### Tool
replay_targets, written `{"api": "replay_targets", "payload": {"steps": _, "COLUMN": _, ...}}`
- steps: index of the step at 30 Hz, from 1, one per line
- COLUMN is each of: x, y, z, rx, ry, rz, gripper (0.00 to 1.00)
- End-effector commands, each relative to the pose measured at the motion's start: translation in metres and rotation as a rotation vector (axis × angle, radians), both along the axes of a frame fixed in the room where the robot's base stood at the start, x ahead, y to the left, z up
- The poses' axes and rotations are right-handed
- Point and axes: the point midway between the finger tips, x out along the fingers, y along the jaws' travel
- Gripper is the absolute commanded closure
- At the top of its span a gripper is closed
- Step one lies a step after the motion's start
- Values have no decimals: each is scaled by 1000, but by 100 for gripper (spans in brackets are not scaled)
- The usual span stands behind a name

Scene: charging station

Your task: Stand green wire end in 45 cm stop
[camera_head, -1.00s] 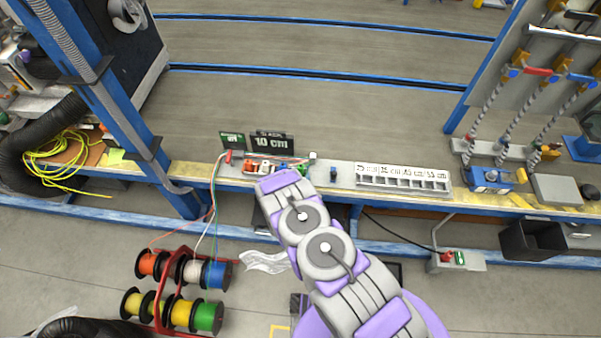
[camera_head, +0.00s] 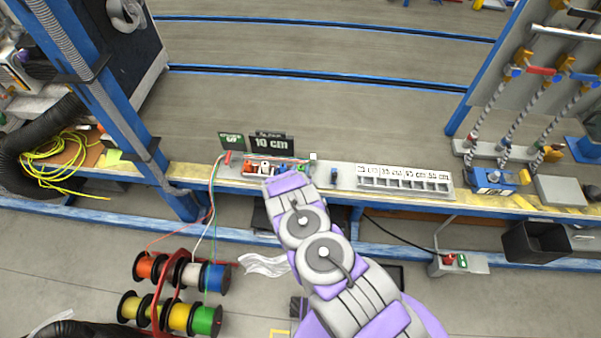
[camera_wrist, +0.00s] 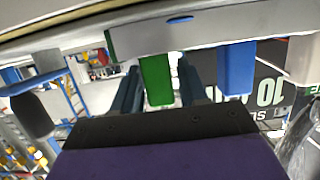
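The grey tray of length stops (camera_head: 405,182) sits on the bench, right of centre. Its labels include 45 cm (camera_head: 407,174). The green wire (camera_head: 213,195) rises with the orange and white wires from the spools to the bench. Its end is not clearly visible. A green block (camera_head: 303,168) stands at the wire device, just beyond my arm's end; what looks like this block (camera_wrist: 157,80) hangs between my fingers in the wrist view. My gripper (camera_wrist: 158,82) appears open, with gaps on both sides of the green block. My arm hides part of the device in the head view.
A blue block (camera_wrist: 237,68) stands beside the green one. Spools (camera_head: 180,290) stand on the floor at left. Clamps (camera_head: 497,180) stand at the bench's right.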

Motion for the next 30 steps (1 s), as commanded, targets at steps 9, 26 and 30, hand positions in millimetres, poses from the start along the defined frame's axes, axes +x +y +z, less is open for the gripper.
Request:
{"api": "replay_targets", "payload": {"steps": 9, "x": 0, "y": 0, "z": 0, "rx": 0, "ry": 0, "rz": 0, "gripper": 88}}
{"api": "replay_targets", "payload": {"steps": 26, "x": -1, "y": 0, "z": 12, "rx": 0, "ry": 2, "rz": 0, "gripper": 98}}
{"api": "replay_targets", "payload": {"steps": 30, "x": 1, "y": 0, "z": 32, "rx": 2, "ry": 0, "rz": -1, "gripper": 98}}
